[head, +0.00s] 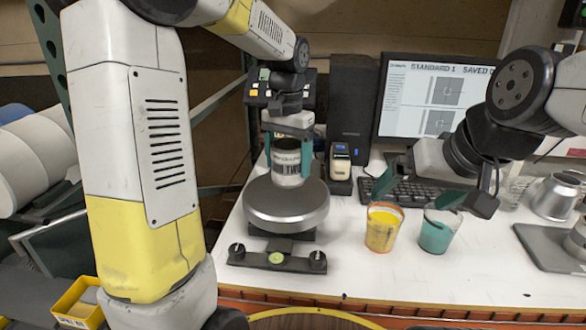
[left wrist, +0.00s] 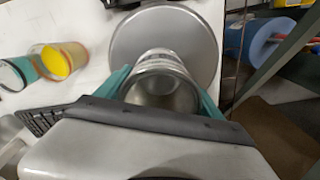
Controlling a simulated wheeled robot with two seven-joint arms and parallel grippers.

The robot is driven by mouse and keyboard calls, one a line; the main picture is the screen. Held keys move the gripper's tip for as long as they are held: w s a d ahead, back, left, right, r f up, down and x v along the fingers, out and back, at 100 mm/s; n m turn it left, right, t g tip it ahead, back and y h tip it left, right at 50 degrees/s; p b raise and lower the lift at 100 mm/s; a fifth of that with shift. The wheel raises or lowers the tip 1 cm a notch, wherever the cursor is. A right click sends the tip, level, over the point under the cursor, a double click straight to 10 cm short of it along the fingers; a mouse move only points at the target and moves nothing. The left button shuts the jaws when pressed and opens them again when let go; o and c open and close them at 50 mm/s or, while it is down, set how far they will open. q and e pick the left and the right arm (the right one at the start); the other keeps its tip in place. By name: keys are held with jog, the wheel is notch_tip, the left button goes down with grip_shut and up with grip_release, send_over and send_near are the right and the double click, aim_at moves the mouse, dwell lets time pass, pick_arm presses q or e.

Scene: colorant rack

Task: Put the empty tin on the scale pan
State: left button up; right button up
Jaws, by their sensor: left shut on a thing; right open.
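The empty tin (head: 287,163) is a metal can with a barcode label, upright between the teal fingers of my left gripper (head: 290,150). In the left wrist view the tin (left wrist: 163,88) shows its open, empty inside, with a finger of my left gripper (left wrist: 163,95) on each side. The round grey scale pan (head: 286,205) lies below the tin; it also shows in the left wrist view (left wrist: 195,35). The tin is over the back part of the pan; I cannot tell whether its base touches. My right gripper (head: 415,190) is open and empty, above the cups.
A yellow cup (head: 383,228) and a teal cup (head: 437,231) stand right of the scale. A levelling bar (head: 277,260) lies in front. Behind are a keyboard (head: 405,190), a monitor (head: 435,95) and a small device (head: 340,160). A metal jug (head: 558,196) stands at right.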

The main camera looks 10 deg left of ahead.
pick_arm(q)
jog(key=shift+w+a+f, duration=0.15)
jog(key=shift+w+a, duration=0.1)
jog(key=shift+a, duration=0.1)
jog(key=shift+f, duration=1.65)
jog(key=shift+f, duration=0.1)
jog(key=o, duration=1.4)
jog(key=shift+c, duration=0.2)
notch_tip(320, 180, up, 11)
jog(key=s+a+f+n+t+h, duration=0.1)
jog(key=s+a+n+t, duration=0.1)
jog(key=s, duration=0.7)
jog(key=s+a+f+n+t+h, duration=0.1)
jog(key=s+t, duration=0.3)
jog(key=s, duration=0.6)
jog(key=shift+a+n, duration=0.4)
